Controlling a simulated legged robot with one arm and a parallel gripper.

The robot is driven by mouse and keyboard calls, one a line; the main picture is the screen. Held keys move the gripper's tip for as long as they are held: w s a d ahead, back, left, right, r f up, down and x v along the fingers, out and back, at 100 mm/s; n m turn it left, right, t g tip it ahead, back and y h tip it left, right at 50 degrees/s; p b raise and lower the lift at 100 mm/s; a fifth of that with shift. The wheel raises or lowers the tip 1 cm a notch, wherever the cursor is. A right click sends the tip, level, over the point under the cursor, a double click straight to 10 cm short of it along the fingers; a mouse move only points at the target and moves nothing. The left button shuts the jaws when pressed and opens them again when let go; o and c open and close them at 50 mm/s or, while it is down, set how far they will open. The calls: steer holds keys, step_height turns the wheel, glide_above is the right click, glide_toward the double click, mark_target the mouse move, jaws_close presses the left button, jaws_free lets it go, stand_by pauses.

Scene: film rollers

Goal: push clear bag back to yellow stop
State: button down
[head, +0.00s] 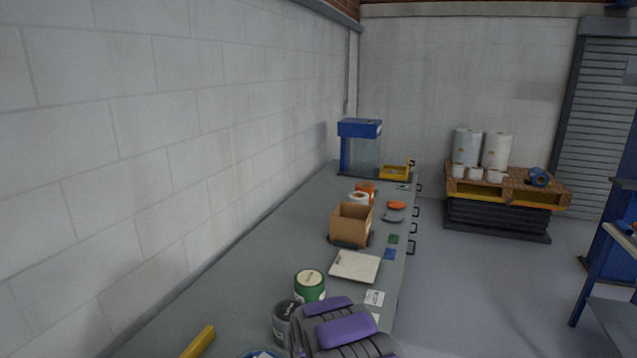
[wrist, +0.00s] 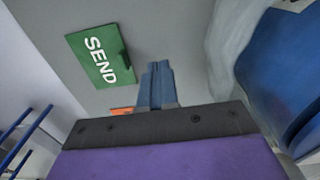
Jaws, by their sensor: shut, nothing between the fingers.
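A yellow bar (head: 199,342), which looks like the yellow stop, lies on the bench at the lower left of the head view. A pale, see-through crinkled edge (wrist: 222,45), likely the clear bag, shows right of my gripper (wrist: 158,68) in the wrist view, with a large blue shape (wrist: 283,60) beside it. Whether they touch my fingers I cannot tell. A blue and white thing (head: 262,353) is cut off at the bottom of the head view, and I cannot tell if it is the bag. My blue fingers are shut and empty.
A green SEND card (wrist: 100,57) lies left of my fingers. On the grey bench (head: 235,285) stand a green tin (head: 309,286), a dark grey tin (head: 283,320), a white flat pad (head: 355,266) and a cardboard box (head: 350,224). A block wall (head: 170,130) runs along the left.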

stand_by(0.4)
steer(key=shift+s+d+p, duration=0.1)
steer(key=shift+s+d, duration=0.15)
steer(key=shift+d, duration=0.4)
steer(key=shift+s+d+p, duration=0.1)
steer(key=shift+s+d, duration=0.1)
steer(key=shift+d, duration=0.4)
steer(key=shift+s+d+p, duration=0.1)
steer(key=shift+s+d, duration=0.15)
steer(key=shift+d, duration=0.4)
steer(key=shift+d+r, duration=0.1)
steer(key=shift+r, duration=0.3)
steer(key=s+d+r+n, duration=0.1)
steer(key=s+d+r, duration=0.3)
steer(key=s+r, duration=0.45)
steer(key=s+d+r+n, duration=0.1)
steer(key=s+d+r, duration=0.35)
steer(key=r, duration=0.65)
steer(key=s+d+r+n+g, duration=0.1)
steer(key=s+r, duration=0.3)
steer(key=s, duration=0.8)
steer(key=s+d+r+n, duration=0.1)
steer(key=s+r, duration=0.4)
steer(key=s, duration=0.8)
steer(key=shift+s+d+g, duration=0.25)
steer(key=shift+d+g, duration=0.15)
steer(key=shift+d, duration=0.5)
